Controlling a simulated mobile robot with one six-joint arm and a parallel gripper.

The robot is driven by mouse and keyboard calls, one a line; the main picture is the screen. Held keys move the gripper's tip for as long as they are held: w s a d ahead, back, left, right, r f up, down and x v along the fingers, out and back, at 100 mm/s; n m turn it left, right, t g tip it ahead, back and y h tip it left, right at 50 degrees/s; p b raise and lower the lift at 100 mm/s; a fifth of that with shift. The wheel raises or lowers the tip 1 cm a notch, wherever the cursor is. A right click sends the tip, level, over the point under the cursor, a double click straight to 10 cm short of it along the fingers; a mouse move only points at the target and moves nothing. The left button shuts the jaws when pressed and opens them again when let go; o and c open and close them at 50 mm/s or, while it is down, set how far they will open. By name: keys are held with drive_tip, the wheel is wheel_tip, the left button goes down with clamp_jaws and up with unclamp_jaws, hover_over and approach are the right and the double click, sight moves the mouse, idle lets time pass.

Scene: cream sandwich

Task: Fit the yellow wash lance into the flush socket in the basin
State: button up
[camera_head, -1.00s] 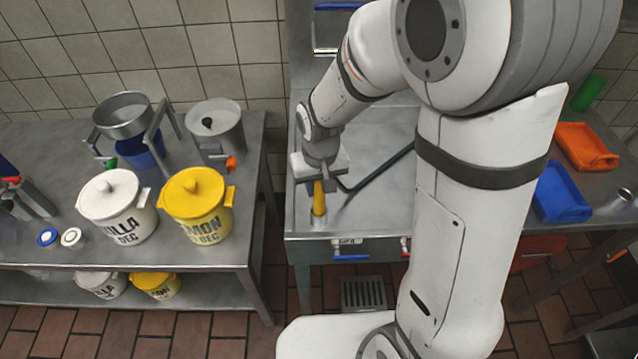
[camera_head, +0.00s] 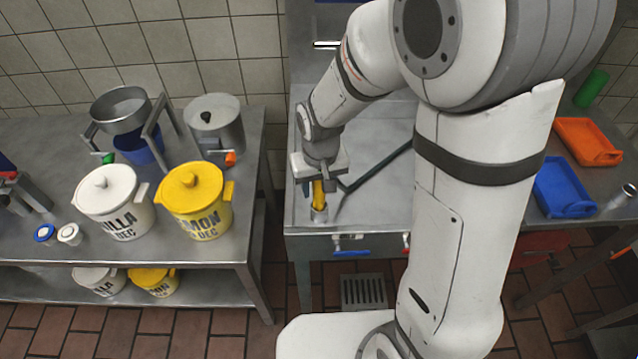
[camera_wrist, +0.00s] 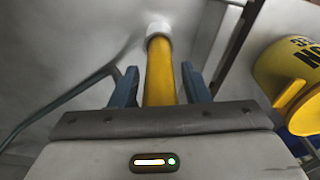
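The yellow wash lance (camera_head: 318,192) stands roughly upright near the front left of the steel basin (camera_head: 365,212). Its lower end meets a pale grey ring, the socket (camera_head: 320,214). In the wrist view the lance (camera_wrist: 160,72) runs away from my palm to the pale socket (camera_wrist: 157,30). Its end is hidden inside the ring; how deep it sits I cannot tell. My gripper (camera_head: 319,180) is over the lance. In the wrist view its two blue-grey fingers (camera_wrist: 160,88) are on either side of the lance, with a narrow gap showing on both sides.
A dark green hose or rod (camera_head: 378,168) crosses the basin beside my gripper. Yellow (camera_head: 193,203) and white (camera_head: 114,205) lidded pots stand on the left table. Blue (camera_head: 563,188) and orange (camera_head: 586,142) trays lie at the right. Valve handles (camera_head: 352,252) line the basin front.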

drive_tip(key=shift+o, duration=0.8)
drive_tip(key=r, duration=0.7)
drive_tip(key=shift+s+d+r, duration=0.1)
drive_tip(key=shift+s+r, duration=0.2)
drive_tip(key=shift+r, duration=0.1)
